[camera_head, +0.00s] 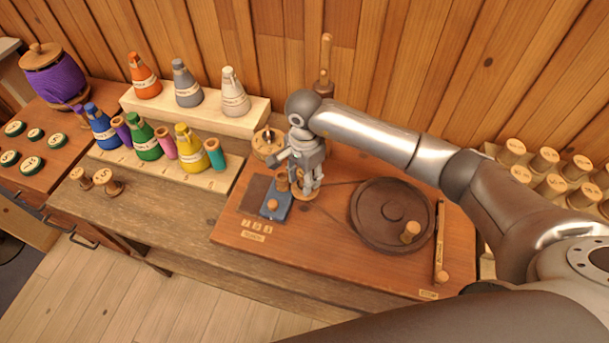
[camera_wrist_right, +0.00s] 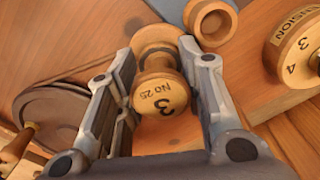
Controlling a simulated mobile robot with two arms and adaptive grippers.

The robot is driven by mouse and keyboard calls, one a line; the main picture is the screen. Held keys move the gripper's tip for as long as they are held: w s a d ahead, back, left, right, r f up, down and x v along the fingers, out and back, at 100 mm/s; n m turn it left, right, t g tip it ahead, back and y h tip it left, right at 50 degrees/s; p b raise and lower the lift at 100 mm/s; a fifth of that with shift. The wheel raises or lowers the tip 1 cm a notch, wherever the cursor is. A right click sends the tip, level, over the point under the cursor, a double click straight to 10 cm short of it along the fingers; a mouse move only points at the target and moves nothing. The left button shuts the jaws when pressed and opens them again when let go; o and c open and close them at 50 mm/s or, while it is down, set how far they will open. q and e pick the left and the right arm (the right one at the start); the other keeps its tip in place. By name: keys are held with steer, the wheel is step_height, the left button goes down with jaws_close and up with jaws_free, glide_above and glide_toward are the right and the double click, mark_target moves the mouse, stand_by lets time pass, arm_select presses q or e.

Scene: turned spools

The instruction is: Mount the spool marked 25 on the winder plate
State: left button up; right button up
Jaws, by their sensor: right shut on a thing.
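A wooden spool (camera_wrist_right: 160,90) shows in the right wrist view, its end marked "No 25" and "3". My right gripper (camera_wrist_right: 158,95) is shut on it, one finger on each side. In the head view the right gripper (camera_head: 306,190) points down over the reddish-brown winder board (camera_head: 330,255). The gripper mostly hides the spool there. I cannot tell whether the spool's lower end touches the board or a seat on it. My left gripper is not in view.
The board carries a large dark wheel (camera_head: 392,213) with a knob, a blue block (camera_head: 276,203), a small wooden cup (camera_wrist_right: 210,22) and a tension dial (camera_wrist_right: 298,45). Coloured thread cones (camera_head: 147,140) stand left. Two spools (camera_head: 106,181) are on the bench; several more (camera_head: 545,158) stand right.

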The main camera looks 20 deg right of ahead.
steer(key=shift+f+b, duration=0.35)
steer(key=shift+f, duration=0.05)
steer(key=o, duration=0.6)
steer(key=shift+r, duration=0.2)
steer(key=shift+r+p, duration=1.55)
steer(key=shift+r, duration=1.1)
steer(key=shift+r+p, duration=1.25)
steer(key=shift+r, duration=1.5)
